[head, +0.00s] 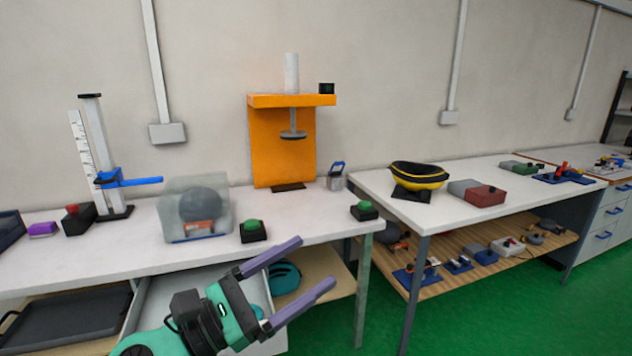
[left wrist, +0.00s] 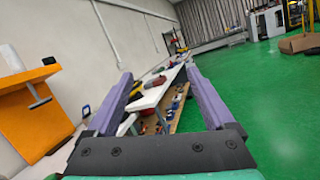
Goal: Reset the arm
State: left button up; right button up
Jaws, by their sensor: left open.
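My left gripper (head: 300,274) has a teal and black body with two purple fingers. In the head view it is in front of the front edge of the white table (head: 300,226), fingers pointing right and spread apart with nothing between them. The left wrist view shows the same open fingers (left wrist: 160,80). The blue drop arm (head: 125,181) sits on a grey upright with a white scale at the left of the table. The orange press stand (head: 272,140) stands at the back, with a grey disc (head: 293,135) hanging under its top. My right gripper is not in view.
Two green buttons (head: 254,230), (head: 364,210) and a clear box (head: 195,208) stand on the table near its front. A red button (head: 78,218) is at the left. An open drawer (head: 160,300) lies below. A second table (head: 400,215) is at right; green floor is clear.

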pick_arm(q)
jog(key=w+a+f+n+t+y, duration=0.1)
jog(key=w+a+n+t+y, duration=0.35)
jog(key=n, duration=0.75)
jog(key=w+a+f+n+t+y, duration=0.1)
jog(key=a+n+t+y, duration=0.4)
jog(key=a+n+y, duration=0.6)
jog(key=a+f+n+g+y, duration=0.4)
jog(key=a+f+n+g, duration=0.15)
jog(key=f+n, duration=0.85)
jog(key=s+f+n+g+h, duration=0.2)
jog(key=s+f+n+g, duration=1)
jog(key=s+f, duration=0.8)
notch_tip(320, 180, down, 31)
jog(key=s+g+b, duration=0.1)
jog(key=s+b, duration=0.1)
jog(key=b, duration=0.4)
jog(key=s+a+f+g+b, duration=0.1)
jog(key=s+a+f+b, duration=0.25)
jog(key=s+f, duration=1.3)
notch_tip(320, 180, up, 14)
jog(key=p, duration=1.3)
jog(key=shift+w+d+m+p, duration=0.35)
jog(key=shift+m, duration=0.05)
